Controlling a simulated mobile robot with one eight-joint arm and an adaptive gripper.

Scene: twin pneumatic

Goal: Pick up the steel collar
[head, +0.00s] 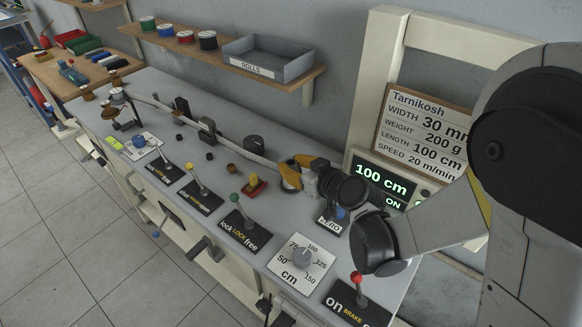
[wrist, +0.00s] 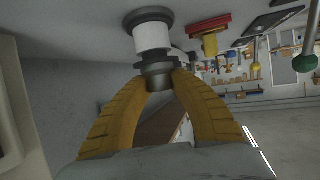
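In the wrist view, a dark grey steel collar (wrist: 158,77) is between the tips of my two yellow fingers. My gripper (wrist: 161,82) looks shut on it, with a fingertip against each side. A white cylinder (wrist: 152,37) with dark flanges is in line directly beyond the collar; I cannot tell whether the two are joined. In the head view, my gripper (head: 284,176) is low over the right half of the grey bench, at the end of a ribbed pale hose. There the fingers and wrist hide the collar.
A red and yellow part (head: 255,187) stands close to the left of my gripper. Levers on black plates and a dial plate (head: 299,265) line the bench front. A ZERO sign (head: 330,222) and a lit 100 cm display (head: 385,181) are at the right. A shelf with a ROLLS tray (head: 268,68) hangs behind.

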